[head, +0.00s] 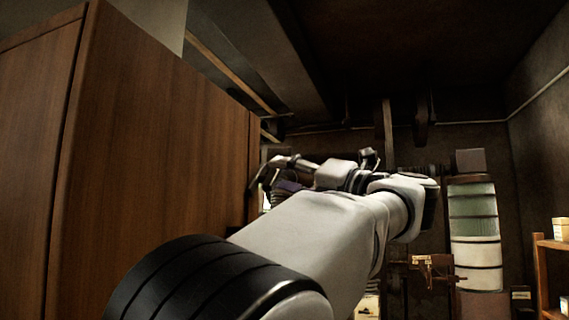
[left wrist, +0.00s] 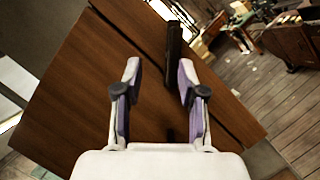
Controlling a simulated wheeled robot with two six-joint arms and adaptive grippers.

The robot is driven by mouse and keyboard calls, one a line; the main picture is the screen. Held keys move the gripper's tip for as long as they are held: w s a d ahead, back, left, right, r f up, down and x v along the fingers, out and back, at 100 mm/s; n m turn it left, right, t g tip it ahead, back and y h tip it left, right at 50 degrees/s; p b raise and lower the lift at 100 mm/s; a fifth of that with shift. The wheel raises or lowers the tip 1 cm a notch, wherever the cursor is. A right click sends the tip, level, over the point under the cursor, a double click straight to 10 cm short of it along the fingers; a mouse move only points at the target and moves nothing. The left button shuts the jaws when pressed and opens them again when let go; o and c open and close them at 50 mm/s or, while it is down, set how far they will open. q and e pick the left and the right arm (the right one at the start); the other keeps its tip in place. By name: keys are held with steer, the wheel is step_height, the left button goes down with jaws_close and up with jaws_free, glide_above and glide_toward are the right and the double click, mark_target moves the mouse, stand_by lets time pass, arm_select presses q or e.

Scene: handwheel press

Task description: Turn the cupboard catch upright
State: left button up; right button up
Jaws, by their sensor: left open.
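The cupboard (head: 165,150) is a tall brown wooden box at the left of the head view. Its front fills much of the left wrist view (left wrist: 85,85), with a dark seam running across it. The catch (left wrist: 174,42) is a dark narrow bar on that front, ahead of my fingers and nearer the right one. I cannot tell whether it touches a finger. In the head view the catch is hidden. My left gripper (left wrist: 158,70) is open and empty, facing the cupboard front; it also shows beyond my forearm in the head view (head: 272,172). My right gripper is out of view.
A banded pale cylinder (head: 474,225) stands against the back wall. A wooden shelf (head: 545,275) with small boxes is at the right edge. In the left wrist view, a wooden desk (left wrist: 290,45) and plank floor (left wrist: 285,105) lie beyond the cupboard.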

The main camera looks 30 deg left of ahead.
mark_target(278, 179)
arm_select(q)
steer(key=w+a, duration=0.2)
steer(key=a, duration=0.1)
steer(key=a+p, duration=0.1)
steer(key=a, duration=0.1)
steer(key=shift+w, duration=0.4)
steer(key=shift+s+a, duration=0.2)
steer(key=shift+s, duration=0.1)
steer(key=shift+c, duration=0.7)
steer(key=shift+s+d, duration=0.1)
steer(key=shift+d, duration=0.05)
steer(key=c, duration=0.5)
steer(key=shift+d+r, duration=0.15)
steer(key=shift+c, duration=0.2)
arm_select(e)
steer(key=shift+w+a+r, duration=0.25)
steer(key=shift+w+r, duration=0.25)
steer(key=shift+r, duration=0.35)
